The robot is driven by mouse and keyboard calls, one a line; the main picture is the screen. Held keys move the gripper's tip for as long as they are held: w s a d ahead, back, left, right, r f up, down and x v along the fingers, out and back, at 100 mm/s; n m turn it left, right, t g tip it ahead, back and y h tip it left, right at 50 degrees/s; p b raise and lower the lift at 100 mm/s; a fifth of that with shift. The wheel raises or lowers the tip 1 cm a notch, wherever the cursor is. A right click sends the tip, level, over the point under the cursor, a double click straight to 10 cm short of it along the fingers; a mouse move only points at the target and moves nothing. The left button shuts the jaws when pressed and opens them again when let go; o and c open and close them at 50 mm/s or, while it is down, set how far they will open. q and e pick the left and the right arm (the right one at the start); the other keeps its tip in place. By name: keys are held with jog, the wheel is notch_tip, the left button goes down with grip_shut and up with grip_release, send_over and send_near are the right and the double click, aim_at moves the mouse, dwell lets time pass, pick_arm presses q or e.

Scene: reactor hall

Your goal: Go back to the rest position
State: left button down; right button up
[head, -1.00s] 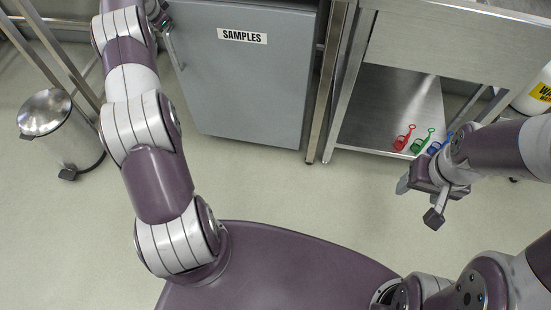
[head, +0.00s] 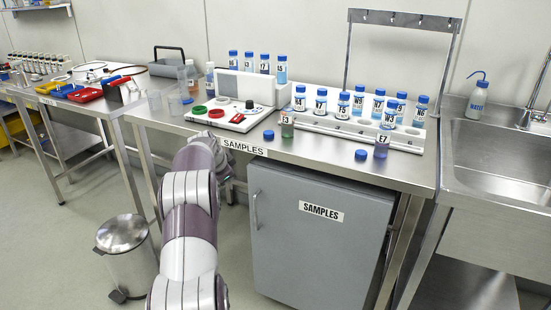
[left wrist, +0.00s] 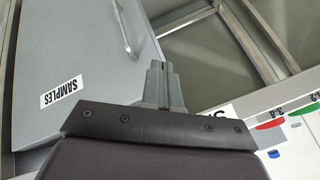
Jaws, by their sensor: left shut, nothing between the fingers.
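My left arm reaches up the middle of the head view, in front of the bench. Its gripper is mostly hidden behind the arm there. In the left wrist view my left gripper (left wrist: 163,75) is shut, with its two grey fingers together and empty. Behind the fingers in that view is the grey samples cabinet (left wrist: 60,50) with its bar handle. The cabinet (head: 320,245) stands under the bench in the head view, to the right of my arm. My right arm and gripper are not in view.
The steel bench (head: 400,172) carries a white vial rack (head: 345,128), a device with red and green knobs (head: 228,120), and several blue-capped vials. A pedal bin (head: 128,262) stands left of my arm. A sink (head: 500,160) is at right.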

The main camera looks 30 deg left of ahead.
pick_arm(q)
jog(key=s+d+f+n+g+h, duration=0.1)
jog(key=s+d+f+n+g, duration=0.1)
jog(key=s+d+f+n, duration=0.35)
jog(key=s+d+f+n+g, duration=0.2)
jog(key=s+d+f+n, duration=0.1)
jog(key=d, duration=0.5)
jog(key=s+d+m+g+h, duration=0.1)
jog(key=s+d, duration=0.8)
jog(key=d, duration=0.2)
jog(key=s+d+m+g, duration=0.1)
jog(key=s+d, duration=0.8)
jog(key=d, duration=0.2)
jog(key=d+r+m+p, duration=0.1)
jog(key=d+r+p, duration=0.1)
jog(key=r+p, duration=0.9)
jog(key=d+r+m+p, duration=0.1)
jog(key=r+p, duration=1)
jog(key=r, duration=0.2)
jog(key=shift+s+d+r+t, duration=0.3)
jog(key=shift+s+d+r, duration=0.05)
jog(key=shift+s+d, duration=0.05)
